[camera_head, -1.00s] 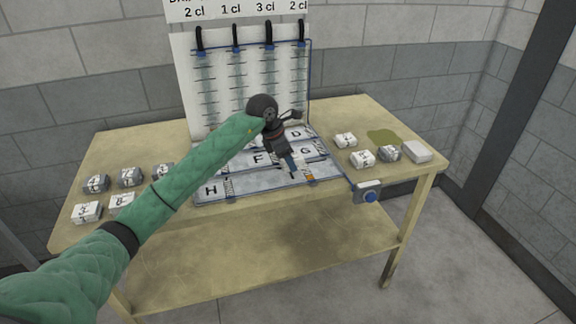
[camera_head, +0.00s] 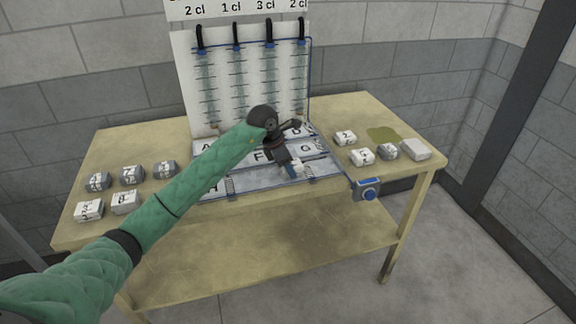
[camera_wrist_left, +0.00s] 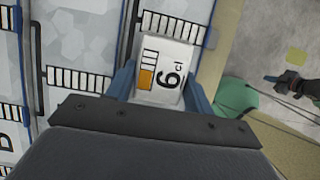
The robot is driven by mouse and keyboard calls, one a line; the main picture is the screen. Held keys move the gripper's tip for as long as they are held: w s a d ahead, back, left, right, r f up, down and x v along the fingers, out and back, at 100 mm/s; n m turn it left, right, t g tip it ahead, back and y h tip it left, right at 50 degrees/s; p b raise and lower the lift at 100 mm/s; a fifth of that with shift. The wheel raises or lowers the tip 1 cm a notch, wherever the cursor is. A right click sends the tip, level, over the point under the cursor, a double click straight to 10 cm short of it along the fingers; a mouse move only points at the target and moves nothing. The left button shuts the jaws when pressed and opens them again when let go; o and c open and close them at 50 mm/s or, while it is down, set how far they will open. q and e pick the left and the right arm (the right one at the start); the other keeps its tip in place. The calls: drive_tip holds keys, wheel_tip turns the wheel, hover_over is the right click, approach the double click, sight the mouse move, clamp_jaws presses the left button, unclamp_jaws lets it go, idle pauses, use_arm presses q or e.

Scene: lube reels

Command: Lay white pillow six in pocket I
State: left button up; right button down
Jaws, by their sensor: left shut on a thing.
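White pillow six (camera_wrist_left: 162,72), with a black 6 and an orange bar, is held between the blue fingers of my left gripper (camera_wrist_left: 160,88) in the left wrist view. In the head view the left gripper (camera_head: 293,170) is over the front row of the lettered tray (camera_head: 250,184), right of the middle. It mostly hides the pillow and the label of pocket I. I cannot tell whether the pillow touches the tray floor. What looks like my right gripper (camera_wrist_left: 287,80) shows small at the right of the left wrist view, away from the tray; its opening is unclear.
Several white and grey numbered pillows (camera_head: 125,201) lie left of the tray. A hose board (camera_head: 240,80) stands behind.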

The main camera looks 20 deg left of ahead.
use_arm(q)
drive_tip(key=o, duration=1)
drive_tip(key=shift+c, duration=0.2)
use_arm(e)
drive_tip(key=shift+w+r, duration=0.1)
drive_tip(key=shift+r, duration=0.3)
